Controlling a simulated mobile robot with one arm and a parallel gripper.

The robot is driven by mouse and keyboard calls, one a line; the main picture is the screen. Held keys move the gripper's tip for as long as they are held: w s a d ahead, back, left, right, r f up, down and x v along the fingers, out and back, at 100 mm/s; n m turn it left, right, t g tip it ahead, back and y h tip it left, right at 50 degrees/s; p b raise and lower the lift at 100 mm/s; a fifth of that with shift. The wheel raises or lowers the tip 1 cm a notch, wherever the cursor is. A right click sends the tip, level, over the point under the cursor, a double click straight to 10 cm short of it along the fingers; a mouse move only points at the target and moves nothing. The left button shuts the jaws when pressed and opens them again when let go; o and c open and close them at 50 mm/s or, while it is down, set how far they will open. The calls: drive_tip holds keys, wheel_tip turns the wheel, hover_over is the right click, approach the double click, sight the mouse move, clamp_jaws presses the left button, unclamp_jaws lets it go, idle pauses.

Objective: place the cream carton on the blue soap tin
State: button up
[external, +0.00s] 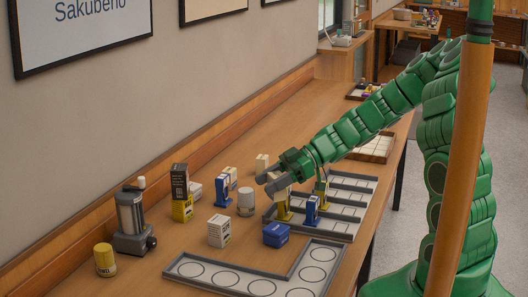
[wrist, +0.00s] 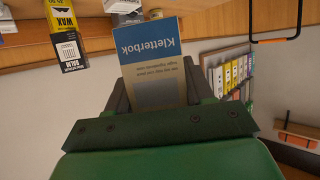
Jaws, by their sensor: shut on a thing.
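My gripper (external: 270,183) is shut on the cream carton (external: 279,181), above the table's middle. In the wrist view the carton (wrist: 154,75) sits between the fingers, and its near face has a blue panel reading "Kletterbok". A low blue tin with a pale label, apparently the blue soap tin (external: 276,235), stands on the bare wood in front of my gripper, apart from it. The top of the tin looks clear. The tin is not clearly seen in the wrist view.
A grey-rimmed divided tray (external: 345,233) with several small blue and yellow items lies right of the tin. An L-shaped tray with printed circles (external: 225,280) is in front. A white carton (external: 218,231), a white can (external: 245,202) and a dark-grey machine (external: 132,224) stand left.

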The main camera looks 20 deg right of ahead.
hover_over(270, 229)
drive_tip(key=shift+f, duration=4.35)
drive_tip(key=shift+f, duration=0.15)
drive_tip(key=o, duration=1)
drive_tip(key=shift+o, duration=0.2)
